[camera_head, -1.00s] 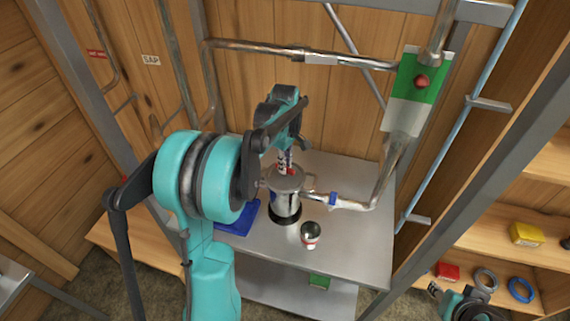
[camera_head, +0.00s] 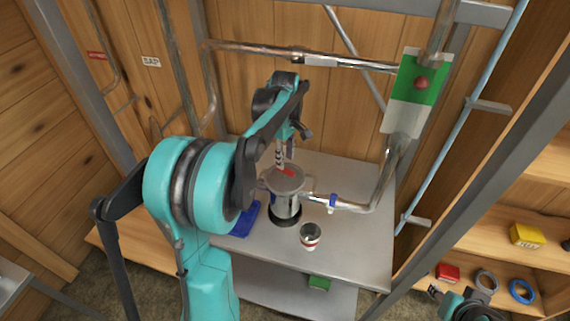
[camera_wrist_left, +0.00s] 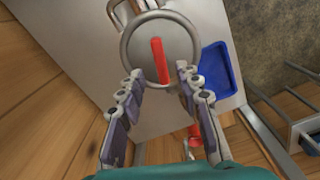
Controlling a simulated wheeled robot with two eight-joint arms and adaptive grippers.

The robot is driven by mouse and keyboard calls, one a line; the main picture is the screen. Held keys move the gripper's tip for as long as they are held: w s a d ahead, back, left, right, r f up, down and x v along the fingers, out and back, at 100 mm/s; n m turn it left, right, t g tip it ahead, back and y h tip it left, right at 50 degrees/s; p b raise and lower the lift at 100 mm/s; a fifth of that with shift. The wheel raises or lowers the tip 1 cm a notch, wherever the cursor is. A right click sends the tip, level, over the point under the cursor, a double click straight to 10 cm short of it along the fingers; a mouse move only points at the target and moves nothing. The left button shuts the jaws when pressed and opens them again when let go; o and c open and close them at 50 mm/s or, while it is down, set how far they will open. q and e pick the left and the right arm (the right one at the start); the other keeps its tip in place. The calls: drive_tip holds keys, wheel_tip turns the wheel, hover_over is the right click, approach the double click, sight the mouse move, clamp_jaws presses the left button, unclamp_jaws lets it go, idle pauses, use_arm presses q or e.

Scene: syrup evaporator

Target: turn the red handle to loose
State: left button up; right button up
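The red handle (camera_head: 288,172) lies across the round lid of a metal canister (camera_head: 286,204) on the steel table. In the left wrist view the red handle (camera_wrist_left: 160,62) is a straight bar on the round grey lid (camera_wrist_left: 137,42). My left gripper (camera_head: 280,161) is above the lid, close to the handle. In the left wrist view its fingers (camera_wrist_left: 160,73) are apart, one on each side of the handle's near end, with gaps showing on both sides. My right gripper (camera_head: 437,291) shows only partly at the lower right; its fingers are unclear.
A pipe with a blue-marked fitting (camera_head: 332,203) joins the canister's right side. A small cup (camera_head: 310,236) stands in front of it, and a blue tray (camera_head: 245,220) lies to the left. A green-and-white panel (camera_head: 410,92) hangs behind right. The table's right part is clear.

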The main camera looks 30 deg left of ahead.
use_arm(q)
wheel_tip(320, 180, up, 8)
drive_tip(key=shift+f, duration=0.1)
idle(0.5)
drive_tip(key=s+d+f+m+t+b, duration=0.7)
drive_tip(key=s+d+f+m+b, duration=0.6)
drive_tip(key=s+d+f+m, duration=0.2)
drive_tip(key=s+f+m, duration=0.2)
drive_tip(key=s+f, duration=0.2)
drive_tip(key=f, duration=0.1)
drive_tip(key=shift+s+d+f+m, duration=0.15)
drive_tip(key=shift+d+f+m, duration=0.15)
drive_tip(key=shift+c, duration=0.3)
